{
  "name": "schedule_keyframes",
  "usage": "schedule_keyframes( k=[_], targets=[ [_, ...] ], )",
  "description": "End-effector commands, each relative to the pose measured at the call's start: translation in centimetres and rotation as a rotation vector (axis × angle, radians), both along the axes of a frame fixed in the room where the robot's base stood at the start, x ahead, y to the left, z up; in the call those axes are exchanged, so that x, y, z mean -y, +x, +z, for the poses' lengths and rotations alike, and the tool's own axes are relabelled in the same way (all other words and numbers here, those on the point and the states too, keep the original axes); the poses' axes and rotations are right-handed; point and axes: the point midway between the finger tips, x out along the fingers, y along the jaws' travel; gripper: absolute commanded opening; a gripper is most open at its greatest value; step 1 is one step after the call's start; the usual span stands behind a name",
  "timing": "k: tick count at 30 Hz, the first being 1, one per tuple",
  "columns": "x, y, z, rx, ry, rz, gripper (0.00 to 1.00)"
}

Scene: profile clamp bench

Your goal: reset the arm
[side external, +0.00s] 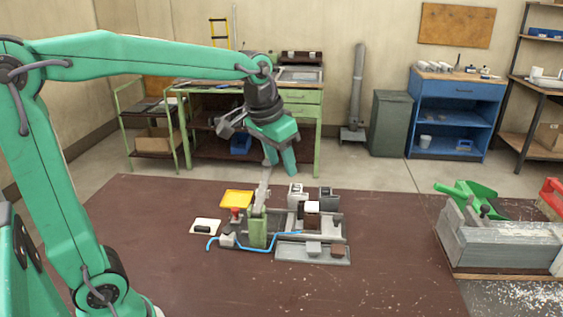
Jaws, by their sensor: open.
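My gripper (266,163) hangs from the end of my green arm, pointing down above the back left part of the clamp fixture. It is open, and I see nothing held in it. The clamp fixture (333,228) stands on the brown table (150,230). Its lever (263,192) stands upright above a green block (257,228), just below my gripper. I cannot tell from this angle whether the gripper touches the lever.
A yellow tray (237,198), a red button (235,213) and a white pad with a dark piece (203,227) lie left of the fixture. A blue hose (211,243) runs along its front. A grey machine (490,240) stands at right.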

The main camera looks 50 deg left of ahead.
Motion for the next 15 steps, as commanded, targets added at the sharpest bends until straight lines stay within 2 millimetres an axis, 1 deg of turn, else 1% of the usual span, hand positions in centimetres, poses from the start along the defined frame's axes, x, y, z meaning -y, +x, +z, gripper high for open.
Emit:
schedule_keyframes(
  k=[1, 7, 15],
  targets=[
    [0.0, -1.2, 0.2, 0.016, 0.0, 0.0, 0.45],
    [0.1, -5.3, 0.2, 0.062, 0.0, 0.0, 0.45],
    [0.2, -10.7, -1.0, 0.124, -0.001, 0.0, 0.45]
  ],
)
